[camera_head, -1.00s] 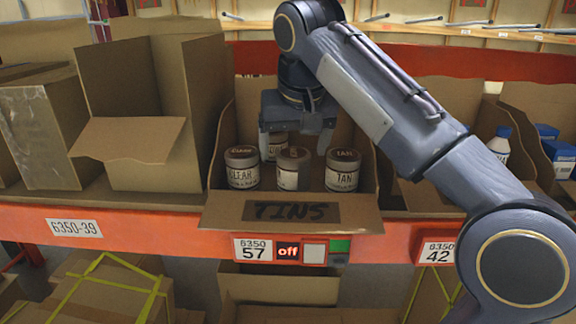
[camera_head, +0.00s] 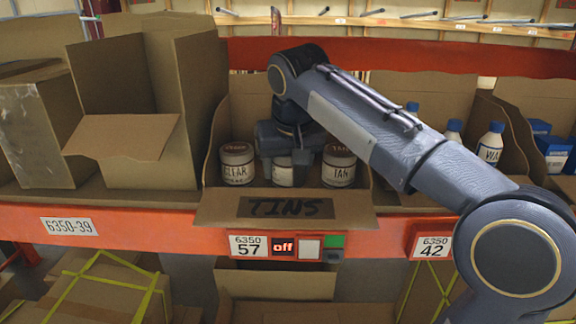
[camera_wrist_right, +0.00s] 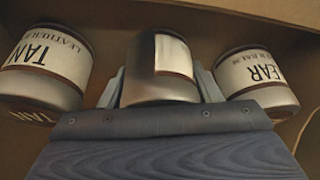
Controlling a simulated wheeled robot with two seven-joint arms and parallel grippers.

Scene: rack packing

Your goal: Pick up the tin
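The middle front tin (camera_head: 283,174) stands upright in the cardboard bin marked TINS (camera_head: 218,207). My right gripper (camera_head: 284,164) is low around it, with one finger on each side. In the right wrist view the same tin (camera_wrist_right: 161,70) sits between the fingers (camera_wrist_right: 160,88), which appear to touch its sides. A CLEAR tin (camera_head: 237,172) stands to the left and a TAN tin (camera_head: 339,174) to the right, both close to the gripper. The tin behind is hidden by my gripper. My left gripper is not in view.
The bin stands on an orange shelf (camera_head: 150,220). An open cardboard box (camera_head: 125,138) stands close on its left. Bins with white bottles (camera_head: 490,143) and blue boxes (camera_head: 552,152) are on the right. The bin walls rise on both sides of the gripper.

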